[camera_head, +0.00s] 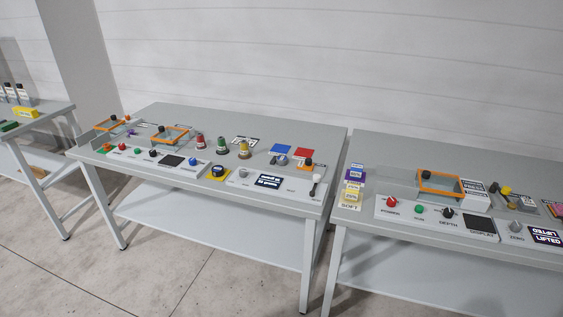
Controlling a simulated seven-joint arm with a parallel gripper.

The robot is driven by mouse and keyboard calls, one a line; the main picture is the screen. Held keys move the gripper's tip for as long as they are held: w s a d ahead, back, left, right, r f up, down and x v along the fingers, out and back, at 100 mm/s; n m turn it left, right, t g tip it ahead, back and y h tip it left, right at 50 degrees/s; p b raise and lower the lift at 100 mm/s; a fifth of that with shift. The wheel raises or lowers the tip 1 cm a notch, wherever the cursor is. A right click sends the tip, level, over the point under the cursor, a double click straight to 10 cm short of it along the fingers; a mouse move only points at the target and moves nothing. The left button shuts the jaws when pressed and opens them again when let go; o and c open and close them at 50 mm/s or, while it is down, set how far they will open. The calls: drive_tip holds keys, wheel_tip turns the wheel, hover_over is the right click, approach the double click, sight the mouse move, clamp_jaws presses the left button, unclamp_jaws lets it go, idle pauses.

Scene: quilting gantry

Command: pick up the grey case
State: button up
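I cannot single out a grey case with certainty; everything on the tables is small at this distance. A small grey item (282,160) lies beside the blue square (281,149) on the middle table (250,125); its shape is too small to tell. A pale box with printed labels (474,193) stands by the orange frame (439,184) on the right table (400,151). My gripper is not in this view, so its state and its place relative to these things are not shown.
Control panels with knobs (270,181) line the front edges of both tables. A narrow gap separates the tables. The back of the middle table is clear.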

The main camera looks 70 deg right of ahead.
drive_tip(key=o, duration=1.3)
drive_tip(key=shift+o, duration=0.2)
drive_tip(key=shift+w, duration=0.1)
